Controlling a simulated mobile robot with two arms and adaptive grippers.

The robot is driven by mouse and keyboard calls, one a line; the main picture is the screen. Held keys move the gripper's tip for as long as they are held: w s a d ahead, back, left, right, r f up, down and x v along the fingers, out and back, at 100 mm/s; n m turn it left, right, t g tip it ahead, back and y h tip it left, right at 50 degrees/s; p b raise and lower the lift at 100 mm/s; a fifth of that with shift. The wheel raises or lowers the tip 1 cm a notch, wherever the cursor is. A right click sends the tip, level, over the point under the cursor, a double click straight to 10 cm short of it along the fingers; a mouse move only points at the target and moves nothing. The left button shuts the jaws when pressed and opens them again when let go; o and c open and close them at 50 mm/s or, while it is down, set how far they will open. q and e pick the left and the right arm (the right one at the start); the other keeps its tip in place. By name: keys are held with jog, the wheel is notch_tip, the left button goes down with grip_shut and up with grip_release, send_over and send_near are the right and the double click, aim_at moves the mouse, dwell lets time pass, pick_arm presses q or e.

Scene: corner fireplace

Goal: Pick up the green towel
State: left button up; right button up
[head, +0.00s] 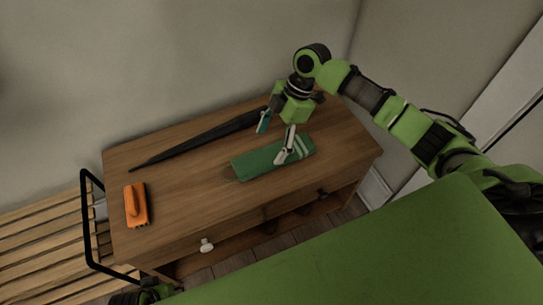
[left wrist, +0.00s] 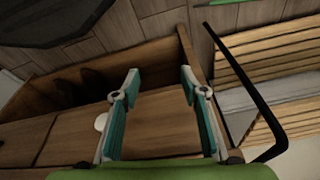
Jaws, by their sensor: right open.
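The green towel (head: 262,161), folded with pale stripes at its right end, lies flat on the wooden cabinet top (head: 190,205). My right gripper (head: 274,143) is open above it, with nothing between its fingers. One finger overlaps the towel's right part in the head view; I cannot tell if it touches. The other finger shows behind the towel's far edge. My left gripper (left wrist: 160,88) is open and empty in the left wrist view, in front of the cabinet's wooden face. The towel is not in that view.
A closed black umbrella (head: 205,139) lies behind the towel. An orange brush (head: 136,204) lies at the cabinet's left end. A slatted bench (head: 45,232) with a black metal armrest (head: 87,225) stands at left. A white knob (head: 206,245) sticks out in front. Walls close in behind.

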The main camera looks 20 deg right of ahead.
aim_at(261, 158)
jog(key=shift+x, duration=1.25)
jog(key=shift+w+a+b+x, duration=0.15)
jog(key=shift+b+x, duration=0.3)
jog(key=shift+x, duration=0.9)
jog(key=shift+w+a+b+x, duration=0.1)
jog(key=shift+b+x, duration=0.35)
jog(key=shift+x, duration=0.9)
pick_arm(q)
notch_tip(261, 158, up, 7)
jog(key=shift+s, duration=0.15)
jog(key=shift+a, duration=0.1)
pick_arm(e)
jog(key=shift+r, duration=0.1)
jog(key=c, duration=1.3)
